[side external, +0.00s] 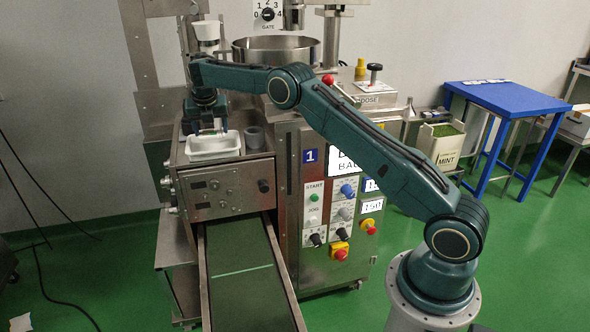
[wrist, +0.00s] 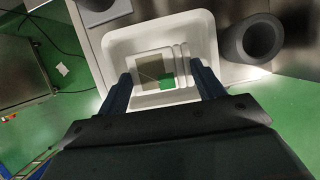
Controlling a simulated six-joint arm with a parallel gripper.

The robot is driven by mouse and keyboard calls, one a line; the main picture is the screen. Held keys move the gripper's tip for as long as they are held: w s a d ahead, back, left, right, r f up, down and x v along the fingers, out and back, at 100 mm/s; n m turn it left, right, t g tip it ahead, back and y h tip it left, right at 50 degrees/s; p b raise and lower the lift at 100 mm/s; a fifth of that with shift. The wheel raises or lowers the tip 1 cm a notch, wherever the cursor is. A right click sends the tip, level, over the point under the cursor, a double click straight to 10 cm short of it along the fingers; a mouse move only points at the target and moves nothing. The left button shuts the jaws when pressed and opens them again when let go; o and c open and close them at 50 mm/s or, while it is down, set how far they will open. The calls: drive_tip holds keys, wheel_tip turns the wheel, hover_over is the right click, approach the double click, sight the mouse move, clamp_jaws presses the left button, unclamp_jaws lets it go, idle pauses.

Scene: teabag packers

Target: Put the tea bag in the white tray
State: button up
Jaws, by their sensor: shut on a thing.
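The white tray (side external: 213,155) sits on top of the steel machine housing, and in the wrist view its rim (wrist: 112,45) surrounds the area below my fingers. My gripper (side external: 212,127) points down over the tray; in the wrist view its two dark fingers (wrist: 163,78) reach over the tray's near side. The tea bag (wrist: 153,70), with a brownish square, pale edges and a green tag (wrist: 167,82), lies between the fingertips. My gripper is shut on it. I cannot tell whether the bag touches the tray floor. The side view barely shows the bag.
A grey cup (side external: 254,138) stands close to the tray's right side; it also shows in the wrist view (wrist: 252,40). A conveyor (side external: 240,270) slopes down in front of the machine. A steel hopper (side external: 277,52) rises behind.

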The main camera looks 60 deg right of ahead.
sight(211, 135)
drive_tip(key=shift+f, duration=2.4)
drive_tip(key=shift+f, duration=0.15)
drive_tip(key=o, duration=0.9)
drive_tip(key=v, duration=1.2)
